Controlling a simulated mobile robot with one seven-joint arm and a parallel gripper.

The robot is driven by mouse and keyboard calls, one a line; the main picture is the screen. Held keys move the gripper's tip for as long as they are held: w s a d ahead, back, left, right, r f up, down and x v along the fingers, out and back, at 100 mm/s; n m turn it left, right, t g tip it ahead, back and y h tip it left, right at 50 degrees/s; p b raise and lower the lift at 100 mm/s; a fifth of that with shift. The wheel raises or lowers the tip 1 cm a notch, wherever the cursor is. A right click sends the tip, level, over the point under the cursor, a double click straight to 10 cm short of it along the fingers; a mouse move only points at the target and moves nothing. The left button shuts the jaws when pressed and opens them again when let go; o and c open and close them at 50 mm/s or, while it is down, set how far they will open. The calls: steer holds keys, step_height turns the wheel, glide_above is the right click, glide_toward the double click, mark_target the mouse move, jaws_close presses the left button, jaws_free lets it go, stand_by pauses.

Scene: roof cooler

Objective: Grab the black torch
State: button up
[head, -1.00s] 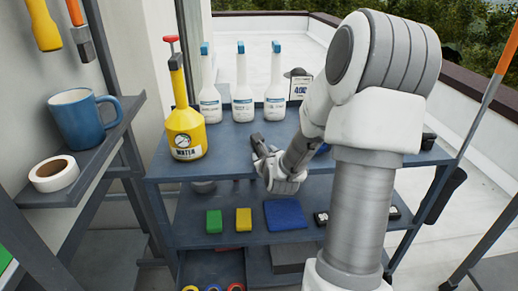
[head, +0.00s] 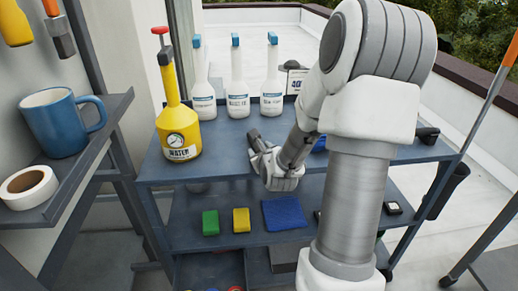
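My gripper (head: 264,158) is at the front edge of the shelf unit's top board, left of my arm's column in the head view. A small dark, elongated shape (head: 254,138) shows at its fingers, over the board. I cannot tell whether this is the black torch or part of the gripper. The finger gap is too small to make out. Another black object (head: 428,135) lies at the right end of the top board, partly hidden behind my arm; I cannot tell what it is.
A yellow water sprayer (head: 178,130) and several white bottles with blue caps (head: 237,95) stand on the top board (head: 220,150). Green (head: 210,222) and yellow (head: 241,220) blocks and a blue cloth (head: 285,214) lie below. A blue mug (head: 58,125) and tape roll (head: 28,187) are left.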

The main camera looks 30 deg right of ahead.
jaws_close()
steer(key=shift+r, duration=0.2)
